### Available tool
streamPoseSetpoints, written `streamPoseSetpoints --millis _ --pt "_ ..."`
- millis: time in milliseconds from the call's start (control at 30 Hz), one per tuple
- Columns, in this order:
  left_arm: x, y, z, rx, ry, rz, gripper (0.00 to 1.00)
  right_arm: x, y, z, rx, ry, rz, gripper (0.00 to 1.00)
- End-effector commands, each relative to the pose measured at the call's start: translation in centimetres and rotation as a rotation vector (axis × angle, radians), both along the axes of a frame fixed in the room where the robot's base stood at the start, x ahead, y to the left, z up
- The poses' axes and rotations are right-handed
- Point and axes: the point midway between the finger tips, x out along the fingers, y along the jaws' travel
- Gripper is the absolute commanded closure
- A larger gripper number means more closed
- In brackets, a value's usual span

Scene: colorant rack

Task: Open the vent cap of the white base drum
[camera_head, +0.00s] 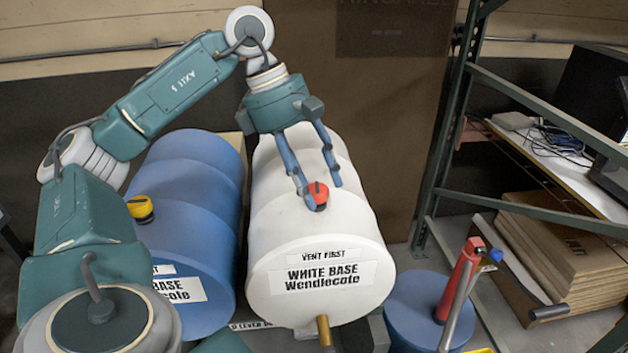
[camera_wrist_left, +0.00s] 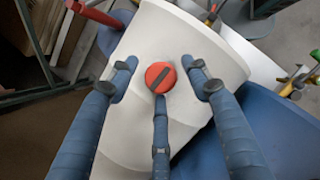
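The white base drum (camera_head: 318,235) lies on its side in the middle of the head view, its labelled end facing me. Its vent cap (camera_head: 318,194) is a red round knob on top of the drum. In the left wrist view the red cap (camera_wrist_left: 160,77) has a dark bar across it. My left gripper (camera_head: 323,186) is over the drum with its fingers pointing down around the cap. In the left wrist view two fingers stand apart on either side of the cap, with gaps. A third finger reaches the cap's lower edge; I cannot tell if it touches. My right gripper is not in view.
A blue drum (camera_head: 195,215) with a yellow cap (camera_head: 141,208) lies left of the white one. A brass tap (camera_head: 324,330) sticks out below the white drum's face. A smaller blue drum (camera_head: 420,305) with a red handle (camera_head: 458,280) stands right, before a green-framed shelf (camera_head: 447,130).

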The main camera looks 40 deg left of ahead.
Motion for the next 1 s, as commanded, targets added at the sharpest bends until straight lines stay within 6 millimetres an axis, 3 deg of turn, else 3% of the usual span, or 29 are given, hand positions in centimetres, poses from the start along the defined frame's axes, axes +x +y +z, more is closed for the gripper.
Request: streamPoseSetpoints --millis 33,167,667,700,767,1000 --pt "0.01 0.0 0.02 0.0 0.0 0.0 0.65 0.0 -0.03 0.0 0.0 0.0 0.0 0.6" --pt "0.0 -0.04 0.06 -0.002 -0.001 -0.001 0.91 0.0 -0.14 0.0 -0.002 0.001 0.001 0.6" --pt "0.0 -0.18 0.13 -0.004 -0.003 0.069 0.92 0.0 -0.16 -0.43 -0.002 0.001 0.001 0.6" --pt "0.0 -0.19 0.14 -0.004 -0.003 0.069 0.62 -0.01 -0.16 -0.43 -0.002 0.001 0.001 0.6" --pt "0.0 -0.18 0.14 -0.004 -0.003 0.069 0.5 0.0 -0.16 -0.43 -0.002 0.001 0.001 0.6" --pt "-0.02 -0.08 0.09 -0.002 -0.001 0.07 0.49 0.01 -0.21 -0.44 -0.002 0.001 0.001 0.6"
